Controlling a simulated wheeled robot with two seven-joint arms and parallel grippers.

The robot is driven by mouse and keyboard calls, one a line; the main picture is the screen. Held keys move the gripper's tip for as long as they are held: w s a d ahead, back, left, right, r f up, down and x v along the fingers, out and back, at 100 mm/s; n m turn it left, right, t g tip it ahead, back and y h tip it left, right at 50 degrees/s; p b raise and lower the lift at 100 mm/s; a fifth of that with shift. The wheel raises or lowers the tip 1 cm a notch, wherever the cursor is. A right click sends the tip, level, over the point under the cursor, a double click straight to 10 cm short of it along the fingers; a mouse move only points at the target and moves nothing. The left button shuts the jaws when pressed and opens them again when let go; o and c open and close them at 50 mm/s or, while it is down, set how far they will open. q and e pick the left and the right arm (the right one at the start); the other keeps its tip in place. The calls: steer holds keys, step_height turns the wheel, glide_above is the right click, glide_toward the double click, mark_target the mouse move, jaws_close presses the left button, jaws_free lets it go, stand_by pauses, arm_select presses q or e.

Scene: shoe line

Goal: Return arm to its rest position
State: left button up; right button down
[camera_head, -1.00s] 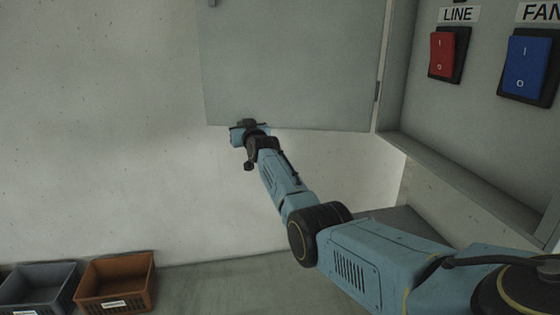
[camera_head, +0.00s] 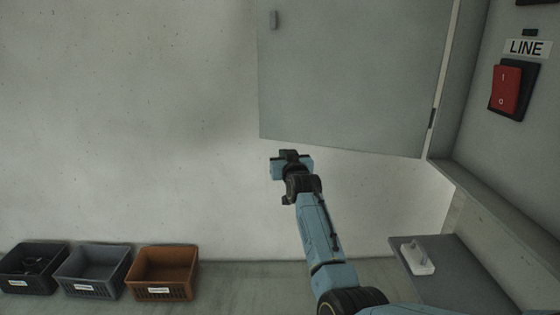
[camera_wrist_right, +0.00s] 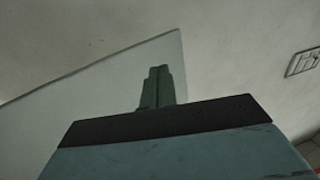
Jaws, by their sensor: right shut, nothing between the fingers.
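My right arm reaches up from the lower right in the head view, with its right gripper (camera_head: 291,160) just below the bottom edge of a grey cabinet door (camera_head: 350,80). In the right wrist view the fingers of the right gripper (camera_wrist_right: 157,88) are together with nothing between them, and a grey panel (camera_wrist_right: 100,80) shows behind them. My left gripper is in no view.
The door stands open beside a cabinet with a red LINE switch (camera_head: 507,90). A grey shelf (camera_head: 455,280) below carries a small white object (camera_head: 417,260). A dark bin (camera_head: 32,268), a grey bin (camera_head: 92,271) and an orange bin (camera_head: 163,273) stand at lower left.

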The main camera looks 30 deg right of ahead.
steer(key=shift+s+a, duration=1.5)
steer(key=shift+a, duration=0.15)
steer(key=s+a+f+n+g+y+b, duration=0.1)
steer(key=s+a+f+g, duration=0.15)
steer(key=f, duration=0.95)
steer(key=s+a+f+n+g+y+b, duration=0.1)
steer(key=s+a+f+b, duration=0.2)
steer(key=f, duration=1)
steer(key=s+a+f+n+g+y, duration=0.1)
steer(key=s+a+f+g+y, duration=0.3)
steer(key=f, duration=0.8)
steer(key=s+a+f+n+g+h+b, duration=0.1)
steer(key=s+a+f+g+b, duration=0.15)
steer(key=s+f, duration=1.55)
steer(key=s+f+g+b, duration=0.1)
steer(key=s+f, duration=0.5)
steer(key=s, duration=0.6)
steer(key=s+f+n+g+b, duration=0.1)
steer(key=s+f+g, duration=0.2)
steer(key=s, duration=1)
steer(key=s+a+f+g+b, duration=0.1)
steer(key=s+f+g, duration=0.1)
steer(key=s+f, duration=0.7)
steer(key=s, duration=0.3)
steer(key=shift+s+f+n+b, duration=0.25)
steer(key=shift+s+n+b, duration=0.05)
steer(key=shift+n+b, duration=0.1)
